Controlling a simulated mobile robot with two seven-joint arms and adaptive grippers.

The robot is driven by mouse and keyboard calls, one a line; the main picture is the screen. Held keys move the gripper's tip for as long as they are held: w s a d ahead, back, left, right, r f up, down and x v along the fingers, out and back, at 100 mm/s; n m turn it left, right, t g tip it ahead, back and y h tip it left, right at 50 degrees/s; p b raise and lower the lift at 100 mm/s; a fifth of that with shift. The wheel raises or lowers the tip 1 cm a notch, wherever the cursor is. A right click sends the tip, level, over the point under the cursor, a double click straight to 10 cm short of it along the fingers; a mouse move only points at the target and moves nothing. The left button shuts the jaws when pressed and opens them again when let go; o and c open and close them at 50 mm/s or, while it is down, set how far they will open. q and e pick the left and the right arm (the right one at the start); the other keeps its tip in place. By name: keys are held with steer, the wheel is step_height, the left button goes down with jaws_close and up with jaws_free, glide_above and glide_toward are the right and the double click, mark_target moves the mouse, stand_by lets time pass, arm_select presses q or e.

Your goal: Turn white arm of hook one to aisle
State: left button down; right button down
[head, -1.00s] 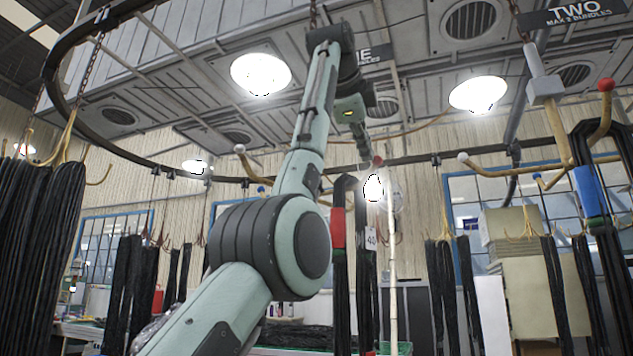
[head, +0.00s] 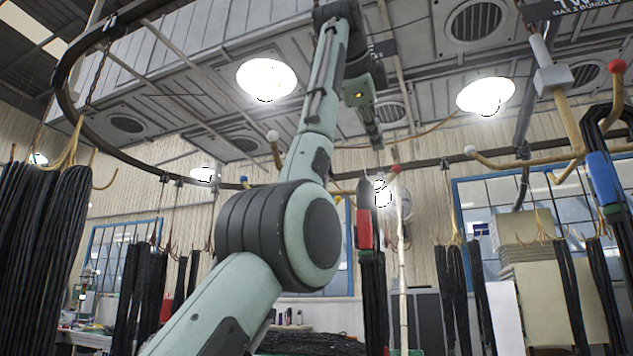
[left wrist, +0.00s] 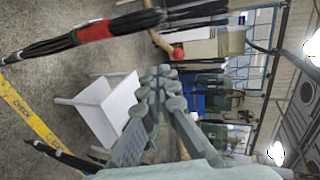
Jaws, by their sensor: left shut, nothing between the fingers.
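Hook one hangs mostly behind my left arm in the head view. Its white-tipped arm (head: 276,150) shows left of my arm, the ball pointing up. Its blue tip (head: 244,181) is lower left and its red tip (head: 394,169) is on the right. A black hose bundle with a red band (head: 364,230) hangs below the red side. My left gripper (head: 373,130) is above the red tip; in the left wrist view its fingers (left wrist: 160,85) are shut and empty. A red ball tip (left wrist: 178,53) shows just beyond them. Contact with the hook cannot be told. My right gripper is out of view.
Another hook (head: 566,110) with white and red tips and a blue-banded bundle (head: 603,180) is at the right. Black hoses (head: 45,230) hang at the far left. A curved rail (head: 120,148) runs overhead. A white table (left wrist: 105,105) stands below the gripper.

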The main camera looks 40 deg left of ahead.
arm_select(q)
steer(key=s+d+b, duration=0.2)
steer(key=s, duration=0.5)
steer(key=shift+s+b, duration=0.2)
steer(key=shift+b, duration=0.1)
stand_by(0.4)
